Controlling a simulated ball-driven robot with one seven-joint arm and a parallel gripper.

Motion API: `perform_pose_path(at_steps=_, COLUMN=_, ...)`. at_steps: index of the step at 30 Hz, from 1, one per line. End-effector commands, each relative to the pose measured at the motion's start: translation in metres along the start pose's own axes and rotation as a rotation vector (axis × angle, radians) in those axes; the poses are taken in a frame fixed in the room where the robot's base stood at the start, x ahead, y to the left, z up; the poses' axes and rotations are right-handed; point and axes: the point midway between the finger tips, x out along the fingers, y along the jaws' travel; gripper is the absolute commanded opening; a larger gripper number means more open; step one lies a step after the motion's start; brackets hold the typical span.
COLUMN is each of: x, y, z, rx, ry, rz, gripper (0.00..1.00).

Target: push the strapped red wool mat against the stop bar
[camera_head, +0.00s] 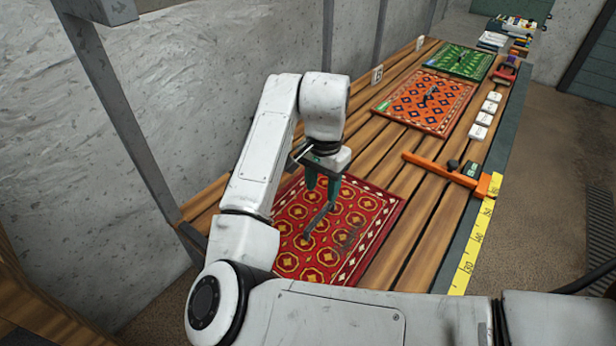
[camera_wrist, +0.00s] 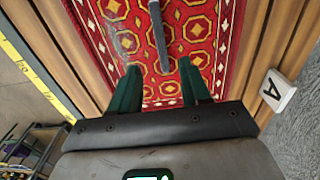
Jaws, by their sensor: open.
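The red wool mat (camera_head: 362,225) lies flat on the slatted wooden table, partly hidden behind my arm in the head view. It has gold medallions and a patterned border, and it fills the upper middle of the wrist view (camera_wrist: 215,35). A dark grey strap (camera_head: 319,222) runs over its middle; in the wrist view the strap (camera_wrist: 158,35) lies between the lines of my two fingers. My gripper (camera_head: 322,195) has green fingers, spread apart and empty in the wrist view (camera_wrist: 158,68), over the mat. An orange bar (camera_head: 427,164), seemingly the stop bar, lies across the slats beyond the mat, with a gap between.
An orange mat (camera_head: 425,103) and a green mat (camera_head: 460,61) lie farther along the table. White blocks (camera_head: 483,118) and a yellow measuring tape (camera_head: 474,240) line the right edge. A tag marked A (camera_wrist: 275,95) shows in the wrist view. A concrete wall stands left.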

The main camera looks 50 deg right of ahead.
Motion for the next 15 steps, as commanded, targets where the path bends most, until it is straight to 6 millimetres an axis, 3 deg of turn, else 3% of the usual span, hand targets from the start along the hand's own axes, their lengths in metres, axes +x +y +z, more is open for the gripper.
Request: perform_pose_path(at_steps=15, x=0.0082, y=-0.0004, z=0.0019, rx=0.002, ry=-0.007, rz=0.003, gripper=0.47)
